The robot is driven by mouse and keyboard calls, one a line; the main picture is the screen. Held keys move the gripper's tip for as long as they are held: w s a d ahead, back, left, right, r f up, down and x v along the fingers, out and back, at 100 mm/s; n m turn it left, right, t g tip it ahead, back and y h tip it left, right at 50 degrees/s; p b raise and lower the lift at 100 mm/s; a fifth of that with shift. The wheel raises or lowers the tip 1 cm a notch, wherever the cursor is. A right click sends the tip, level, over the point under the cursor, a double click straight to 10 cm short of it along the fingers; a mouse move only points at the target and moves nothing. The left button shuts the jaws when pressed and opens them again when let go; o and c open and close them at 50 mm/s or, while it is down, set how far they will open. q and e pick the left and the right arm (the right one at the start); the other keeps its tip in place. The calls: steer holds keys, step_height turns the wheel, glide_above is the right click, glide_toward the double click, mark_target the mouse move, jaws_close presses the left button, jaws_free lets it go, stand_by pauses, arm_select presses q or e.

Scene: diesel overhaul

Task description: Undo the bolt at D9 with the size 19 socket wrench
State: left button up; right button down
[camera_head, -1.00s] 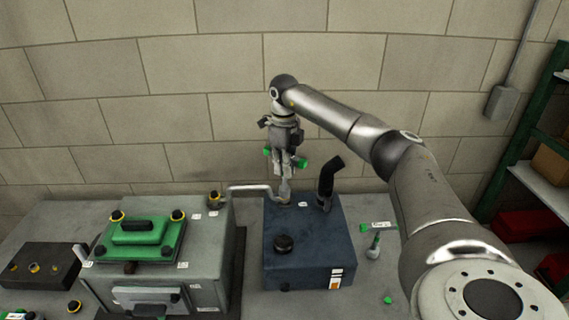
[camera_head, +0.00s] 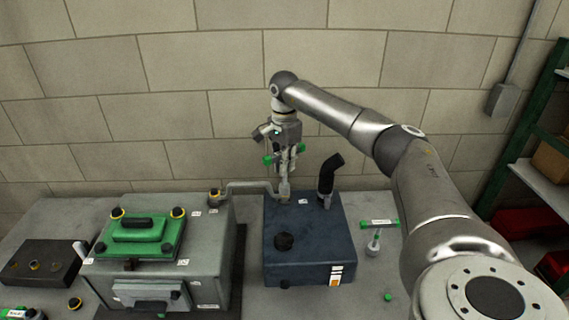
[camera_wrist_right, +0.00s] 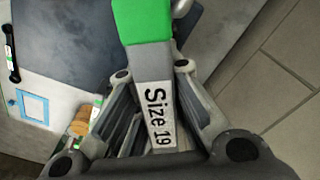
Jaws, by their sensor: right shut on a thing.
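My right gripper (camera_head: 284,160) is shut on the size 19 socket wrench, whose green handle ends (camera_head: 267,160) stick out on both sides. Its grey shaft points straight down to the back left corner of the blue box (camera_head: 320,235), where the grey pipe (camera_head: 250,186) ends. The wrench's lower end hides what is under it, so I cannot see the bolt or tell if the socket sits on it. In the right wrist view the wrench's "Size 19" label (camera_wrist_right: 157,115) lies between the fingers. A small white tag (camera_head: 303,201) beside it is unreadable. My left gripper is not in view.
A black elbow pipe (camera_head: 329,178) rises just right of the wrench. A grey engine block (camera_head: 205,265) with a green cover (camera_head: 140,238) stands left. The block wall is close behind.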

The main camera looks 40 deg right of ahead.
steer(key=n, duration=0.7)
steer(key=shift+r, duration=0.1)
steer(key=n, duration=0.7)
steer(key=shift+n, duration=0.4)
steer(key=shift+r, duration=0.15)
